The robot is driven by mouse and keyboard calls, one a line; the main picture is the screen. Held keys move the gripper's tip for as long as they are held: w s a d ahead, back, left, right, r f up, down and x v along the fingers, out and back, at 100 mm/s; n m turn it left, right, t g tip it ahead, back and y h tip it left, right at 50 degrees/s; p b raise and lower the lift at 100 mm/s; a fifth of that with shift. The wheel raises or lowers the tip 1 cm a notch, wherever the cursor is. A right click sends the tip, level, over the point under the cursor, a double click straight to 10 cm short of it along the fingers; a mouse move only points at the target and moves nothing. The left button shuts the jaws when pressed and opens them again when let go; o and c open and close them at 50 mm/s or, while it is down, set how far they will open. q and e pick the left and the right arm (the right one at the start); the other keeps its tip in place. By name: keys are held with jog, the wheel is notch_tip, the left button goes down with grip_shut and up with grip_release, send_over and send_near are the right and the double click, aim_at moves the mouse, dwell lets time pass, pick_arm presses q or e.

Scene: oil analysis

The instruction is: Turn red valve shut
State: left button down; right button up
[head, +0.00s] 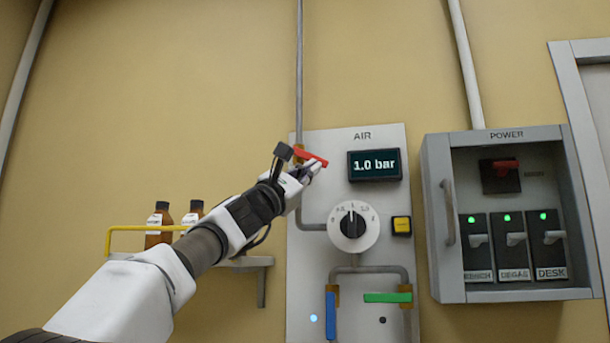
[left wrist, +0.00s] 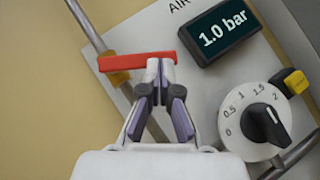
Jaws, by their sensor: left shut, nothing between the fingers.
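The red valve handle (head: 311,157) is on the vertical pipe at the upper left of the AIR panel. It lies crosswise to the pipe and slopes a little down to the right. It also shows in the left wrist view (left wrist: 125,62). My left gripper (head: 317,166) is shut and empty, its fingertips at the handle's right part. In the left wrist view the closed fingertips (left wrist: 160,66) overlap the handle's lower edge; I cannot tell whether they touch. The display (head: 374,164) reads 1.0 bar. My right gripper is not in view.
A black-and-white dial (head: 352,226), a yellow button (head: 401,225), an upright blue handle (head: 331,315) and a level green handle (head: 388,297) are close by. A POWER box (head: 437,270) stands right. A shelf (head: 250,262) with brown bottles (head: 159,222) is left.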

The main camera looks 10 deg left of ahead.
pick_arm(q)
jog(key=shift+w+d+r+p, duration=0.15)
jog(key=shift+d+r+p, duration=0.25)
jog(key=shift+d+r, duration=0.4)
jog(key=shift+d, duration=0.1)
dwell(0.3)
jog(key=shift+f, duration=0.1)
jog(key=s+f+b, duration=0.7)
jog(key=f+b, duration=0.4)
jog(key=b, duration=0.6)
jog(key=shift+a, duration=0.3)
